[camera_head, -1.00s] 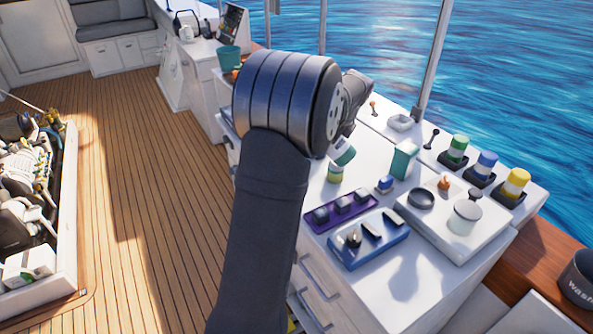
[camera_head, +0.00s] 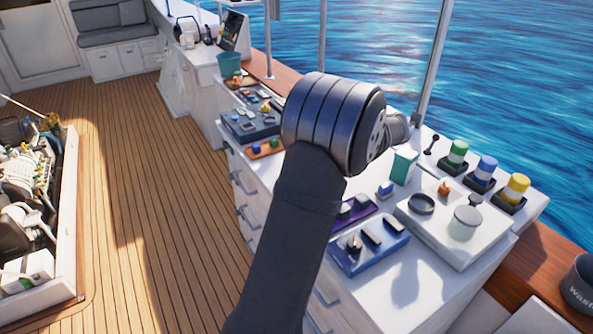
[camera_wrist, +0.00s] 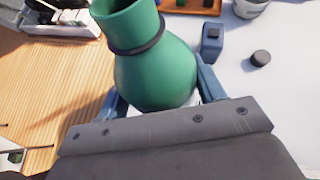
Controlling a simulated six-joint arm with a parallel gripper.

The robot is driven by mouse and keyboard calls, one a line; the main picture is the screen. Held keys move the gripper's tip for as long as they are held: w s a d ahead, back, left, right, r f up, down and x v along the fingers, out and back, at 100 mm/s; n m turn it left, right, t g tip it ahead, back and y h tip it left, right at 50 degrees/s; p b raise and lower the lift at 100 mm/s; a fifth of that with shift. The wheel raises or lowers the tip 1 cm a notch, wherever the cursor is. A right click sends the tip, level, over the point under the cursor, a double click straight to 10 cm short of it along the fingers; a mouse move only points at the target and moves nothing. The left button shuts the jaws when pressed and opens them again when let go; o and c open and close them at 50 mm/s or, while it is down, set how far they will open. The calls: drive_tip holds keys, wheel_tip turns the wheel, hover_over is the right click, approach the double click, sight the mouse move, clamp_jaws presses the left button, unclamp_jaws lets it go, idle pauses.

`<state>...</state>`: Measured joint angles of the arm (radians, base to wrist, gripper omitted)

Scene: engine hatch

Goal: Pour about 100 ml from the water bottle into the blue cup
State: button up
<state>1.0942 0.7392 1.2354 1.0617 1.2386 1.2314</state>
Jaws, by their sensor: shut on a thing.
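My gripper (camera_wrist: 160,92) is shut on a green bottle (camera_wrist: 155,68) with a round belly, a dark ring at its neck and an open mouth; I take it for the water bottle. Its lower part is hidden behind the gripper, and no water shows. In the head view my arm hides the gripper and the bottle. No blue cup is clear to me. A teal cup-like pot (camera_head: 229,64) stands at the far end of the counter. A small blue object (camera_head: 385,190) sits on the near counter.
A teal carton (camera_head: 404,166) stands right of my arm. Green (camera_head: 457,153), blue (camera_head: 486,167) and yellow (camera_head: 516,187) banded containers line the right edge. A white panel (camera_head: 450,222), a blue tray (camera_head: 368,245) and a purple tray (camera_head: 352,213) occupy the near counter.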

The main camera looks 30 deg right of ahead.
drive_tip(key=shift+s+f+t+y+b, duration=0.1)
drive_tip(key=shift+f+t+y+b, duration=0.1)
drive_tip(key=shift+t+y+b, duration=0.6)
drive_tip(key=shift+p, duration=0.3)
